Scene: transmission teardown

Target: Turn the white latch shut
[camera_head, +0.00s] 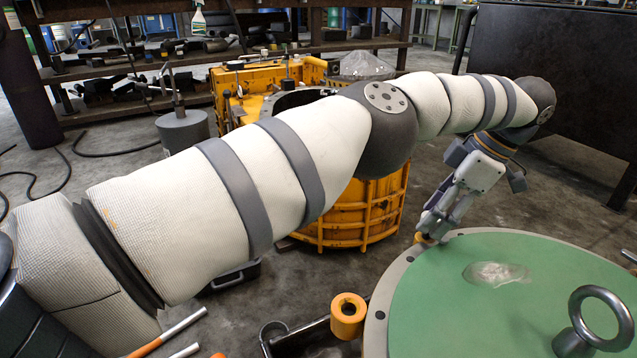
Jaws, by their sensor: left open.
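My left arm reaches across the view from the left. My left gripper (432,226) points down at the far left rim of a round green-topped cover (450,300) with a grey rim. It is open, by a small orange piece (424,238) at that rim; I cannot tell whether the fingers touch the piece. I cannot make out a white latch; the gripper may hide it. A larger orange ring-shaped piece (348,314) sits by the cover's near left edge. My right gripper is not in view.
A metal lifting ring (601,318) stands up from the cover at the right. A yellow drum-like housing (345,215) stands behind my arm. A dark panel (560,70) is at the back right. Shelves (130,75) with parts line the back left.

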